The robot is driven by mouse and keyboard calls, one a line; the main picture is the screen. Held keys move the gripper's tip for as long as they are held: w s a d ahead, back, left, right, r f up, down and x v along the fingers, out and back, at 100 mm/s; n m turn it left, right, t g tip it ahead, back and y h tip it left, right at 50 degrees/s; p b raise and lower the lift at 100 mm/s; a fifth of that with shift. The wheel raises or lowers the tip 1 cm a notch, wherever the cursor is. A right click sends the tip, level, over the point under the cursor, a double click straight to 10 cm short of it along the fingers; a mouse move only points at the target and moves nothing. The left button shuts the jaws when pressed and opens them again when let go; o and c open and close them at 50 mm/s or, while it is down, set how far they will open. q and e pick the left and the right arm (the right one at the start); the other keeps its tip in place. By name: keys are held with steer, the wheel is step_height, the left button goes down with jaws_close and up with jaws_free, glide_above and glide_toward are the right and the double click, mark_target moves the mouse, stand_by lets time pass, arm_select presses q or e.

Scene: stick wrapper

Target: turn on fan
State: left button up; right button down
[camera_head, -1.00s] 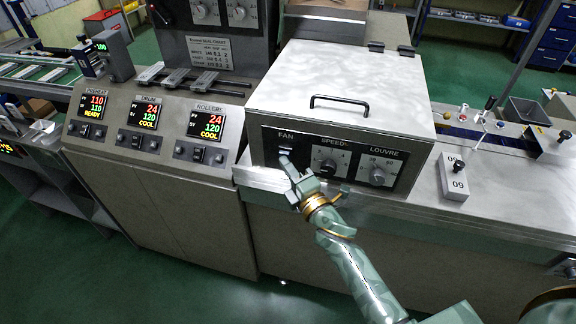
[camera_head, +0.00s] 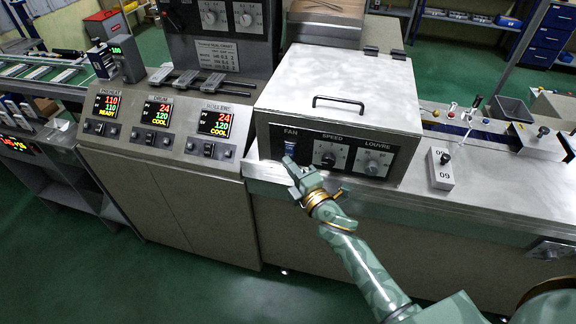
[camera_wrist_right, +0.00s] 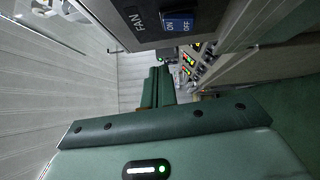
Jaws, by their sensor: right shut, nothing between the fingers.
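The fan control is a blue rocker switch (camera_head: 291,147) under the word FAN on the dark front panel of the silver box (camera_head: 345,90). In the right wrist view the switch (camera_wrist_right: 178,22) shows ON and OFF markings near the top edge. My right gripper (camera_head: 289,161) is shut and empty, with its tips just below the switch in the head view. Its fingers (camera_wrist_right: 157,88) also show in the right wrist view. I cannot tell whether the tips touch the switch or panel. My left gripper is not in view.
The SPEED knob (camera_head: 328,159) and LOUVRE knob (camera_head: 373,167) are right of the switch on the same panel. A metal ledge (camera_head: 355,195) runs below the box. Heater displays (camera_head: 214,123) stand to the left, and a white block (camera_head: 440,168) to the right.

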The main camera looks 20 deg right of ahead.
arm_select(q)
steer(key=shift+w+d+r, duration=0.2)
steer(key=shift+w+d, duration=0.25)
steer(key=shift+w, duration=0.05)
arm_select(e)
steer(key=v, duration=0.8)
steer(key=shift+d+r, duration=0.35)
steer(key=shift+r, duration=0.3)
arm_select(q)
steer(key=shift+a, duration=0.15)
arm_select(e)
steer(key=shift+s, duration=0.2)
